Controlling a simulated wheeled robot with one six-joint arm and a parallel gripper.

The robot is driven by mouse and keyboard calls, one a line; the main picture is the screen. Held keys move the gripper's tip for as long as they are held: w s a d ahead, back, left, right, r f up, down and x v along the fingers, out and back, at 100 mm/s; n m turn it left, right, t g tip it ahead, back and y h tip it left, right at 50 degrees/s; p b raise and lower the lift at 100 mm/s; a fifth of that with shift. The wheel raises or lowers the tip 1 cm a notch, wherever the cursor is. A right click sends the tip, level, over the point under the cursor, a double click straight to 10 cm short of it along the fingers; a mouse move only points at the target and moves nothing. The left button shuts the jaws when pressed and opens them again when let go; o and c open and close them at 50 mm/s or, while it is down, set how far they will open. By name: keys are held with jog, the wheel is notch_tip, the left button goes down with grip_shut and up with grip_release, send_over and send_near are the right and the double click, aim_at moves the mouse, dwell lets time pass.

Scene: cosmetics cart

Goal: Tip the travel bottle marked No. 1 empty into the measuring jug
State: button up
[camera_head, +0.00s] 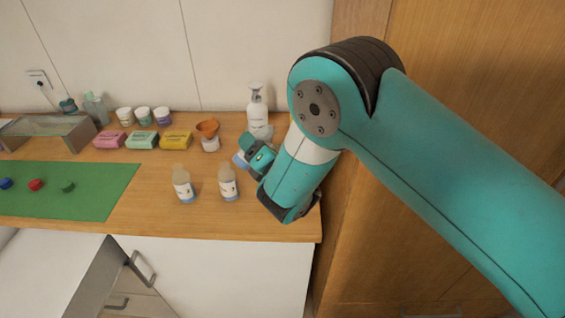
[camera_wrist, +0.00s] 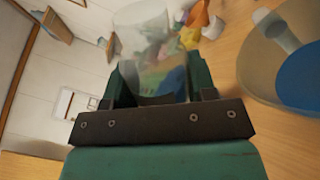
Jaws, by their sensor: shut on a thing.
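My gripper (camera_head: 249,156) is over the right part of the counter, tilted, and shut on a clear, see-through vessel, likely a travel bottle. In the wrist view this vessel (camera_wrist: 148,45) is between the jaws; no number can be read on it. In the head view only a small whitish-blue part (camera_head: 240,161) of it shows. Two travel bottles with white labels and blue at the bottom, a left one (camera_head: 184,187) and a right one (camera_head: 228,185), stand upright in front; their marks are too small to read. A pale see-through shape (camera_head: 264,133) behind my gripper may be the measuring jug.
A white pump bottle (camera_head: 256,105) stands at the back. An orange funnel (camera_head: 207,128) sits on a white jar. Several soap-like blocks, small tubs and a grey tray (camera_head: 28,131) line the back. A green mat (camera_head: 100,185) lies left. The counter's right edge is near my arm.

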jog(key=shift+s+a+f+m+b, duration=0.15)
jog(key=shift+f+m+b, duration=0.5)
jog(key=shift+m+b, duration=1)
jog(key=shift+r+b, duration=0.35)
jog(key=shift+r, duration=0.05)
jog(key=shift+r+m+b, duration=0.25)
jog(key=shift+m+b, duration=0.2)
jog(key=shift+b, duration=0.05)
jog(key=shift+r+m+t+p, duration=0.3)
jog(key=shift+r+m, duration=0.2)
jog(key=shift+r, duration=0.05)
jog(key=shift+w+d+r+m, duration=0.1)
jog(key=shift+w+d+m, duration=0.15)
jog(key=shift+d+m, duration=0.1)
jog(key=shift+w+d+f+m+h+b, duration=0.15)
jog(key=shift+f+m+b, duration=0.2)
jog(key=shift+m+b, duration=0.7)
jog(key=shift+s+d+f+m+h+b, duration=0.15)
jog(key=shift+f+m+b, duration=0.15)
jog(key=shift+m+b, duration=0.7)
jog(key=shift+w+d+r+m+b, duration=0.2)
jog(key=shift+r+m+b, duration=0.25)
jog(key=shift+m, duration=0.4)
jog(key=shift+w+d+r+m+b, duration=0.15)
jog(key=shift+r+m+b, duration=0.25)
jog(key=shift+m, duration=0.45)
